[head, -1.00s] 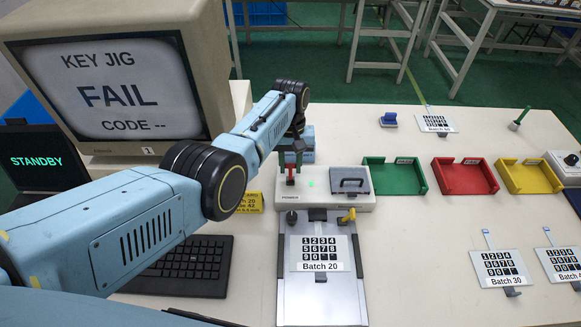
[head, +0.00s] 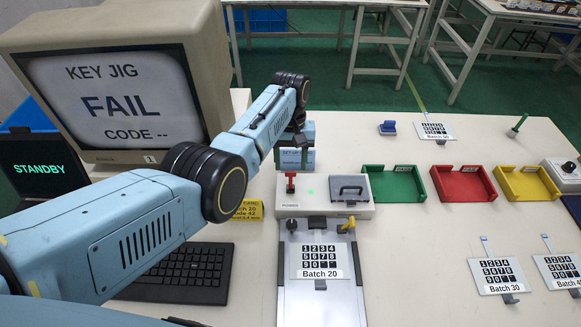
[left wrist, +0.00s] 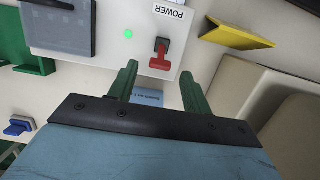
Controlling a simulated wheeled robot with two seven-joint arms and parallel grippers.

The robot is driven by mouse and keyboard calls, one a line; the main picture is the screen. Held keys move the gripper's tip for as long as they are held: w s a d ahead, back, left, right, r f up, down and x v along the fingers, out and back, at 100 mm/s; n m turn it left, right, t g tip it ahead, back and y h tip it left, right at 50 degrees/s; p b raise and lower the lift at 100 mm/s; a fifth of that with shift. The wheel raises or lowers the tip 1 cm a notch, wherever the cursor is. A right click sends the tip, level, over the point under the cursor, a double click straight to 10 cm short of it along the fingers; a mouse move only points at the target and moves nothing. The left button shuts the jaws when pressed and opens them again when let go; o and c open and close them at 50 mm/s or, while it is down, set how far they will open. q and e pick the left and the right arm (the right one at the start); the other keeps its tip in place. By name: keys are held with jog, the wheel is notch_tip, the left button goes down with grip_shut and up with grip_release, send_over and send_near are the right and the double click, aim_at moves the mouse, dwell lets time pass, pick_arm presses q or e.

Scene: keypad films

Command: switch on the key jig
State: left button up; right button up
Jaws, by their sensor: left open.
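The key jig is a pale box (head: 326,208) with a red POWER switch lever (head: 291,182) at its left and a lit green lamp (head: 311,191) beside it. The lever stands up in the head view; the left wrist view also shows the red lever (left wrist: 160,61). My left gripper (left wrist: 159,70) is open, its green fingers apart and empty. In the head view it hangs behind the box, clear of the lever, partly hidden by its own arm. The monitor (head: 118,98) reads KEY JIG, FAIL, CODE --. My right gripper is not in view.
A keypad film marked Batch 20 (head: 320,262) lies on the plate in front of the box. A yellow card (head: 248,209) stands left of it. Green (head: 392,184), red (head: 462,183) and yellow (head: 525,183) trays stand to the right. A black keyboard (head: 180,272) lies at left.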

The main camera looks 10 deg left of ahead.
pick_arm(q)
notch_tip(320, 180, up, 9)
jog(key=w+p, duration=0.1)
jog(key=shift+w+a+r, duration=0.2)
jog(key=shift+w, duration=0.2)
